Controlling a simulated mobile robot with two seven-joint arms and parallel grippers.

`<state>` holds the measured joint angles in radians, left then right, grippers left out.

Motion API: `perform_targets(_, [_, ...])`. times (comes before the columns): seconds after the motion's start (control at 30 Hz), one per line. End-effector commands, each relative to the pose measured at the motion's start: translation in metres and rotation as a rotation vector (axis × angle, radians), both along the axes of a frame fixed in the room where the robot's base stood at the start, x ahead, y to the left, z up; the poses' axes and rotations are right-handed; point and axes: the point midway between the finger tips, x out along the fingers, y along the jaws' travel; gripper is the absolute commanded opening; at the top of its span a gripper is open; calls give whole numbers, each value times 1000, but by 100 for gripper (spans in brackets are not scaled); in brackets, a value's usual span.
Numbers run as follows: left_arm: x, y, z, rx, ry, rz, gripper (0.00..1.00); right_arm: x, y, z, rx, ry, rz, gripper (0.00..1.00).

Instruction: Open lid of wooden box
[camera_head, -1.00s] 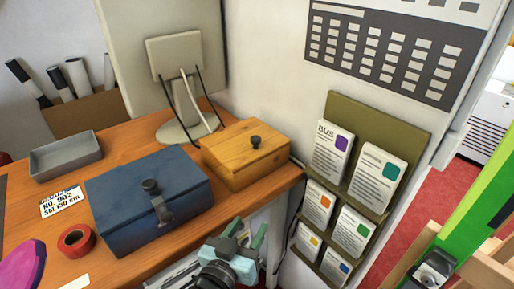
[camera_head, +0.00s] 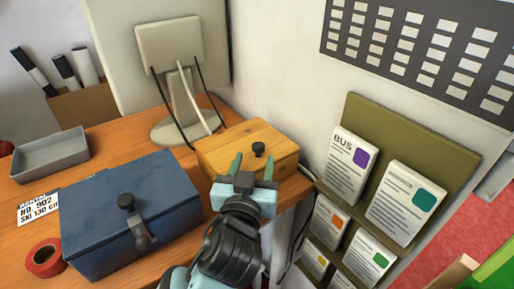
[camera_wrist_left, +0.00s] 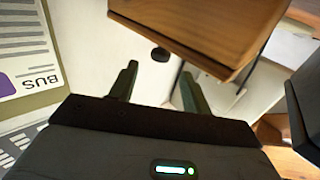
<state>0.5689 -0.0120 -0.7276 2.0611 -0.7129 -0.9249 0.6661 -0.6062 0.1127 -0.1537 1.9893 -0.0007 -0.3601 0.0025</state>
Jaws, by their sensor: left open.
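The wooden box (camera_head: 222,148) stands at the right end of the wooden desk, its lid down. A black knob (camera_head: 258,149) sits on the lid. My left gripper (camera_head: 253,163) is open and empty at the near side of the box, its two green fingers pointing toward the knob and hiding part of the box front. In the left wrist view, the box (camera_wrist_left: 205,28) is at the top and the dark knob (camera_wrist_left: 160,54) shows between and beyond the fingertips (camera_wrist_left: 158,75). Contact with the box cannot be told. My right gripper is out of view.
A blue box (camera_head: 105,225) with a dark knob and latch stands left of the wooden box. A monitor (camera_head: 180,100) stands behind. A leaflet rack (camera_head: 400,140) is on the right. A grey tray (camera_head: 50,155) and red tape roll (camera_head: 44,258) lie left.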

Motion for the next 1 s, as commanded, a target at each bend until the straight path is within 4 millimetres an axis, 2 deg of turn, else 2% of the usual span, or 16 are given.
perform_targets(0.1, [19,-3,2,2,-3,0,48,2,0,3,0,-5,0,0])
perform_targets(0.3, [41,-7,1,3,-2,-1,48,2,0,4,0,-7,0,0])
perform_targets(0.47, [48,-8,0,1,0,-1,48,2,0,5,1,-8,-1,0])
perform_targets(0.73, [49,-8,0,0,0,-2,48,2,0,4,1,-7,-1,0])
perform_targets(1.0, [49,-8,0,0,0,-2,13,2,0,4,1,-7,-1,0])
